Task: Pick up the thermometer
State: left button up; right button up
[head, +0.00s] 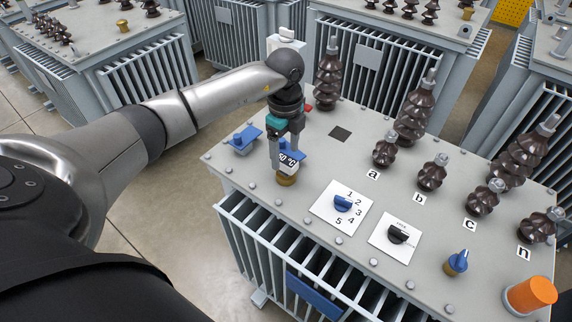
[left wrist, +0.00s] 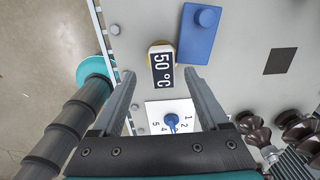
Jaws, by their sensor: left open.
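The thermometer (head: 288,162) is a small dark display reading 50 °C in a pale frame, on a brass-coloured base on the transformer's grey top, near the left front edge. It also shows in the left wrist view (left wrist: 162,68), upper middle, between the lines of the two fingers. My left gripper (head: 284,147) points down over it, with fingers apart and nothing held. In the left wrist view the fingertips (left wrist: 160,75) lie to either side of the display. My right gripper is not in view.
A numbered blue dial (head: 343,203) and black dial (head: 398,234) lie to the right. Tall brown insulators (head: 415,112) stand behind.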

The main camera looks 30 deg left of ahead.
aim_at(286, 160)
pick_arm(q)
jog(key=shift+w+f, duration=0.2)
jog(key=shift+f, duration=1.75)
grip_shut()
